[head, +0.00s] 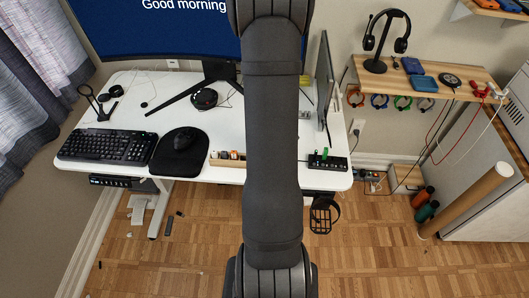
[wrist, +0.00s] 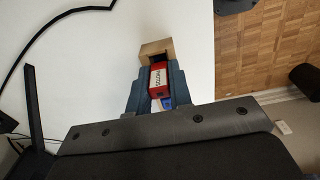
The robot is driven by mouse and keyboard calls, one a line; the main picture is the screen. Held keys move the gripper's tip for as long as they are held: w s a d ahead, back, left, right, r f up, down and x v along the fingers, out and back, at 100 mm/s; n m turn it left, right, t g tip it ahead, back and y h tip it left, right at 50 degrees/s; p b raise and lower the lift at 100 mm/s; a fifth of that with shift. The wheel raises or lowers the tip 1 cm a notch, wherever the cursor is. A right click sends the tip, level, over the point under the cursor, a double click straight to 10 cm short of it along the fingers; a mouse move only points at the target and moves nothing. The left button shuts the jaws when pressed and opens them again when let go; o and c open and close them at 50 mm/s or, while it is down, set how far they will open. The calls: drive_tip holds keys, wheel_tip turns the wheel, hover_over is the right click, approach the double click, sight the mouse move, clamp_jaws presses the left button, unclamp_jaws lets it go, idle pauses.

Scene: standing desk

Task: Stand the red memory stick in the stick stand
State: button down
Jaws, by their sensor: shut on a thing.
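The red memory stick (wrist: 158,77), with a white label, is between the two dark fingers of my gripper (wrist: 157,88) in the wrist view. My gripper is shut on it. A small blue and white piece (wrist: 167,102) shows nearer the palm. The stick and gripper are hidden behind my arm in the head view. A long black block (head: 334,164) with a green upright piece (head: 325,153) lies at the desk's front right; it looks like the stick stand, but I cannot be sure.
A wooden tray (head: 217,163) with small items stands at the desk's front edge; a wooden piece (wrist: 155,48), probably its end, shows just beyond the stick. The mouse mat (head: 178,165) and keyboard (head: 107,146) are to the left. The thin upright panel (head: 325,80) rises behind the black block.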

drive_tip(key=shift+r, duration=0.95)
drive_tip(key=shift+f, duration=1)
idle(0.7)
drive_tip(key=c, duration=1.2)
unclamp_jaws()
drive_tip(key=shift+c, duration=0.2)
drive_tip(key=shift+r, duration=0.15)
wheel_tip(320, 180, up, 17)
drive_tip(key=shift+r, duration=0.1)
